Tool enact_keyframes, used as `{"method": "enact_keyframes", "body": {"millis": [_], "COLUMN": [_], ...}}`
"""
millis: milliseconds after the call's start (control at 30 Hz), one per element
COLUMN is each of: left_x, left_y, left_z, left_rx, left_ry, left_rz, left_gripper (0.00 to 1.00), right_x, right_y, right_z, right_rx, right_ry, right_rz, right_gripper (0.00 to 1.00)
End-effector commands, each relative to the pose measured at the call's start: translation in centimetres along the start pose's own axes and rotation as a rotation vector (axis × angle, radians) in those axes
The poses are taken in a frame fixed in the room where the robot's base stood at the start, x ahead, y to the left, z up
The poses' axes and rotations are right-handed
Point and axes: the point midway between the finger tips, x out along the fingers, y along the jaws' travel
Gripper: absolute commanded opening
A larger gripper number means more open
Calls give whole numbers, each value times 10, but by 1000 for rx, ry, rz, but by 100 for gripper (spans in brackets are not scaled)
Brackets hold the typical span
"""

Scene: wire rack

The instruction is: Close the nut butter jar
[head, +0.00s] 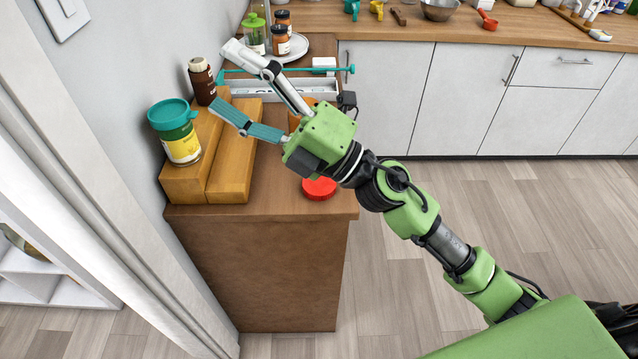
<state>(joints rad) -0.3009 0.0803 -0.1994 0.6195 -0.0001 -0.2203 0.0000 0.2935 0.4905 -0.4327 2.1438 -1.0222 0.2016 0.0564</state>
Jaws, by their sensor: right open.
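A jar with a yellow and white label (183,147) stands on the wooden step at the left end of the counter. A wide teal lid (170,113) is on its top; I cannot tell whether it is fully seated. A brown bottle or jar with a pale top (202,84) stands behind it by the wall. No readable label shows which is the nut butter. My right gripper (222,77) is open and empty, its fingers spread wide above the step, pointing toward the brown container. A red lid-like disc (319,188) lies on the counter below my right wrist. My left gripper is out of view.
The two-level wooden step (232,160) fills the counter's left side. A grey-white tray (290,88) and a teal rod-like tool (325,70) lie behind the gripper. A green-lidded jar (254,36) and small brown jars (280,40) stand further back. The wall is close at left.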

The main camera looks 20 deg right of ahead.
Motion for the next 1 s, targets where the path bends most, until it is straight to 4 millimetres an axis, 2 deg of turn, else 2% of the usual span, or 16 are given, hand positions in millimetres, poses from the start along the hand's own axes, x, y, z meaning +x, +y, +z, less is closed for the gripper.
{"method": "enact_keyframes", "body": {"millis": [33,133,200,267,367,400,500,600,700,833,1000], "left_x": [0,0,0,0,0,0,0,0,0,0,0], "left_y": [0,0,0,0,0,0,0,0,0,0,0], "left_z": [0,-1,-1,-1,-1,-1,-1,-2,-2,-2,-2], "left_rx": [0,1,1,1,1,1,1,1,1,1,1], "left_ry": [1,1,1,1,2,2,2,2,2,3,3], "left_rz": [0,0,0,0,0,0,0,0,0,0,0], "left_gripper": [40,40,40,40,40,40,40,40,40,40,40], "right_x": [7,5,-6,-21,-55,-71,-112,-148,-176,-195,-200], "right_y": [-4,-27,-51,-74,-110,-122,-139,-140,-133,-125,-122], "right_z": [-19,-53,-64,-64,-44,-30,15,60,94,116,122], "right_rx": [-104,-292,-419,-523,-679,-733,-836,-896,-923,-931,-931], "right_ry": [130,377,538,667,856,920,1044,1116,1153,1171,1176], "right_rz": [-31,-127,-221,-320,-521,-610,-842,-1053,-1213,-1327,-1357], "right_gripper": [76,76,76,76,76,76,76,76,76,76,76]}}
